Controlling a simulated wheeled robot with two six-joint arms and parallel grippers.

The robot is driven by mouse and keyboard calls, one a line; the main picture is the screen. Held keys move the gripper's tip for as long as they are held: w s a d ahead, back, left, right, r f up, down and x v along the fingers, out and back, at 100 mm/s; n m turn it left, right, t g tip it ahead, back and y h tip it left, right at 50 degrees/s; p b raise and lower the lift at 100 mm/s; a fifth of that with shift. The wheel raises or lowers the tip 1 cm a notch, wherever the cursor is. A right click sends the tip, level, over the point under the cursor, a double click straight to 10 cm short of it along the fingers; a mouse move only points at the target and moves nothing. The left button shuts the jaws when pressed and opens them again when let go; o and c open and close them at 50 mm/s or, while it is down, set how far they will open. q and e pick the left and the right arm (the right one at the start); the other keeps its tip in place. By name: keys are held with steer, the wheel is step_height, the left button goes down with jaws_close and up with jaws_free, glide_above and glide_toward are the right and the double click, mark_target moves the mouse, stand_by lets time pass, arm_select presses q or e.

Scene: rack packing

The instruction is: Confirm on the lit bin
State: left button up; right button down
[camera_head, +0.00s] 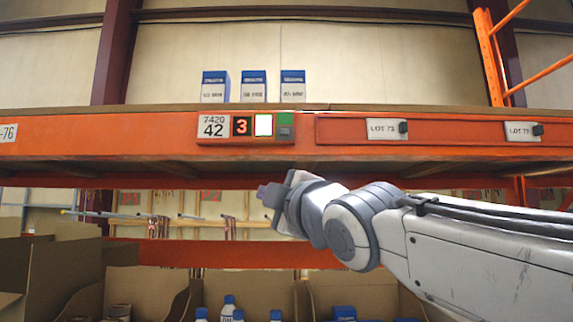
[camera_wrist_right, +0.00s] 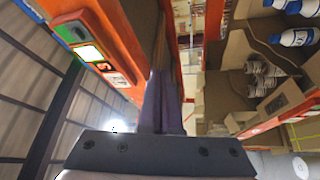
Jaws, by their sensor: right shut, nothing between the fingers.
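A label module (camera_head: 243,128) sits on the orange shelf beam, reading "7420 42". It has a red "3" display (camera_head: 242,126), a white lit button (camera_head: 264,125) and a green part with a dark square (camera_head: 285,131). It also shows at the upper left of the right wrist view, with its lit button (camera_wrist_right: 90,53). My right gripper (camera_head: 263,193) is below the beam, under the module and apart from it, its fingers pointing left in the head view. Its purple fingers (camera_wrist_right: 163,85) are shut and empty. My left gripper is in neither view.
Blue-and-white boxes (camera_head: 253,87) stand on the shelf above the module. Labels "LOT 73" (camera_head: 387,128) and "LOT 79" (camera_head: 523,131) are further right on the beam. Cardboard bins (camera_head: 140,284) with bottles (camera_head: 229,308) and other goods fill the level below.

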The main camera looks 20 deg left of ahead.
steer(key=s+r+n+y, duration=0.2)
steer(key=r+n, duration=0.1)
steer(key=r, duration=0.4)
steer(key=s+r+n+y, duration=0.2)
steer(key=r+y, duration=0.1)
steer(key=r, duration=0.4)
steer(key=shift+s+d+n+t+p, duration=0.3)
steer(key=shift+d+n+t, duration=0.1)
steer(key=p, duration=0.6)
glide_toward(258, 116)
step_height(258, 116, up, 3)
steer(key=a, duration=0.3)
steer(key=shift+w+a+f, duration=0.1)
steer(key=shift+w+f, duration=0.1)
steer(key=shift+w, duration=0.7)
steer(key=shift+w, duration=0.1)
steer(key=shift+w+a, duration=0.1)
steer(key=shift+w, duration=0.2)
